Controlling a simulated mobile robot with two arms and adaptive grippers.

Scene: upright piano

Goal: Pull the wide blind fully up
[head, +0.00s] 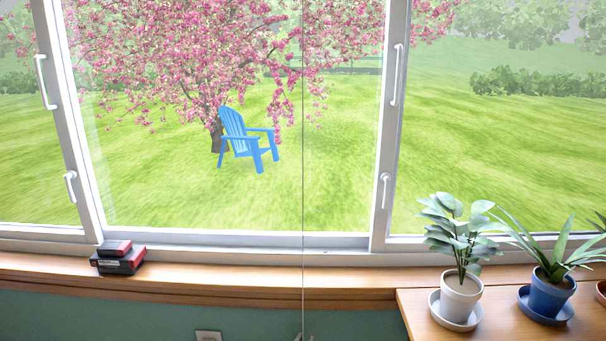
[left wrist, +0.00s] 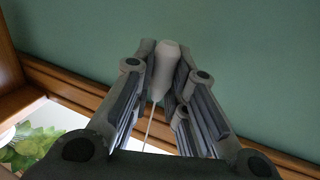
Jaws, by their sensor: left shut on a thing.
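A thin pull cord (head: 303,180) hangs straight down in front of the wide middle window and runs out of the bottom of the head view. In the left wrist view, my left gripper (left wrist: 166,75) is shut on the white cord knob (left wrist: 166,62) at the cord's end. The cord (left wrist: 149,128) runs from the knob between the fingers toward the bottom of that view. At most a sliver of the gripper shows at the bottom edge of the head view. The wide blind itself is not in view; the visible window panes are uncovered. My right gripper is not in view.
A wooden sill (head: 220,277) runs below the window. Dark red and black boxes (head: 118,258) lie on its left. A white potted plant (head: 460,294) and a blue potted plant (head: 546,294) stand on a wooden top (head: 422,318) at right. An outlet (head: 208,336) is on the green wall.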

